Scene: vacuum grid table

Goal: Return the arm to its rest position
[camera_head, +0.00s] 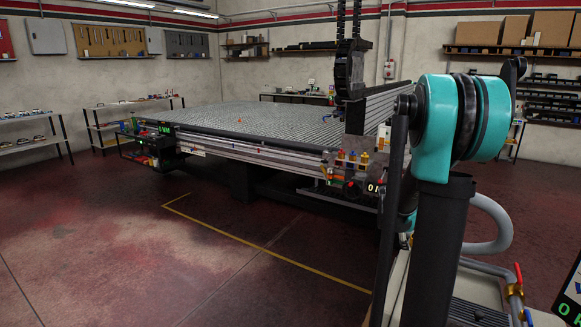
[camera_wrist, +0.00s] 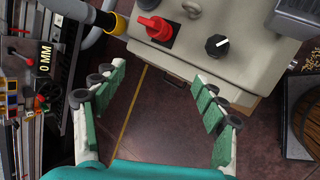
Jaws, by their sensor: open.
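My gripper (camera_wrist: 162,100) shows in the wrist view with its two green-padded fingers spread wide apart. It is open, and nothing is between the fingers. Below the gap lies dark red floor with a yellow line. My arm (camera_head: 465,120), teal and black, stands at the right of the head view, bent at a teal joint. The gripper itself does not show in the head view.
A beige control box (camera_wrist: 215,50) with a red switch (camera_wrist: 155,30) and a black knob (camera_wrist: 217,45) lies just beyond the fingertips. The large grid table (camera_head: 250,122) fills the middle of the head view. Open floor (camera_head: 120,220) lies at the left front.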

